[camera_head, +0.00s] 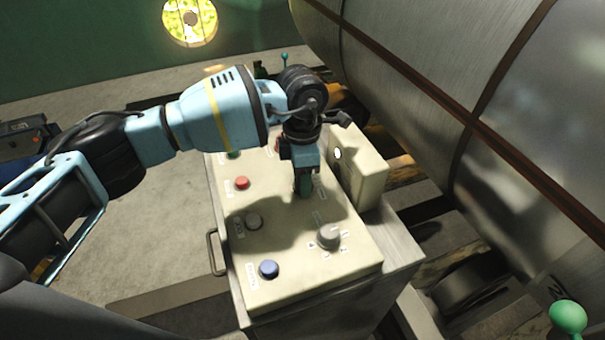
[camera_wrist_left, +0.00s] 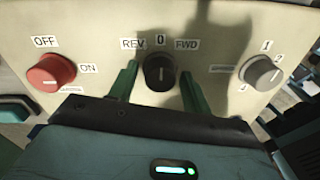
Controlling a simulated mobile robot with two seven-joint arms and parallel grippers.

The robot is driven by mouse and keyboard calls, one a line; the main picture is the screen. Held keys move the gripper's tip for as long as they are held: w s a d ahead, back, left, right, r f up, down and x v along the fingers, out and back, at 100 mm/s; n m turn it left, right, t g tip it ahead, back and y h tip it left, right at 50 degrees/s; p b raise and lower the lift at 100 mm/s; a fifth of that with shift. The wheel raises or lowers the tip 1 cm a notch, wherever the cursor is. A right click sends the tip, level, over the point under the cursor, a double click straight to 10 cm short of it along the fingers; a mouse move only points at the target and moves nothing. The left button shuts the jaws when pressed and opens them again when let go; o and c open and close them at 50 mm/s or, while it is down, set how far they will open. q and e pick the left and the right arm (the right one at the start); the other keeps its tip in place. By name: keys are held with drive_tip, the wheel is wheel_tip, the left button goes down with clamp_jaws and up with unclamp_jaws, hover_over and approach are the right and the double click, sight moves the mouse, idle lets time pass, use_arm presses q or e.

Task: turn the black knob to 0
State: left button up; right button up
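The black knob (camera_wrist_left: 160,72) sits on the cream panel (camera_wrist_left: 100,20) in the left wrist view, between the labels REV, 0 and FWD. Its pale line stands about upright, toward the 0 above it. My left gripper (camera_head: 303,187) points down at the panel in the head view. In the left wrist view its two green fingers stand apart, one on each side of the knob. I cannot tell whether they touch it. In the head view the knob is hidden by the gripper. My right gripper is not in view.
A red OFF/ON knob (camera_wrist_left: 50,73) and a grey numbered knob (camera_wrist_left: 262,73) flank the black one. The head view shows a red button (camera_head: 241,183), a blue button (camera_head: 268,269), and a raised box (camera_head: 358,172) close beside my gripper. A large metal cylinder (camera_head: 480,90) lies right.

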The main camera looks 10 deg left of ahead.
use_arm(q)
drive_tip(key=shift+o, duration=0.3)
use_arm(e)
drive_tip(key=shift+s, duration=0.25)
use_arm(q)
drive_tip(key=shift+r, duration=0.35)
wheel_tip(320, 180, up, 6)
drive_tip(key=shift+w, duration=0.15)
drive_tip(key=shift+r, duration=0.5)
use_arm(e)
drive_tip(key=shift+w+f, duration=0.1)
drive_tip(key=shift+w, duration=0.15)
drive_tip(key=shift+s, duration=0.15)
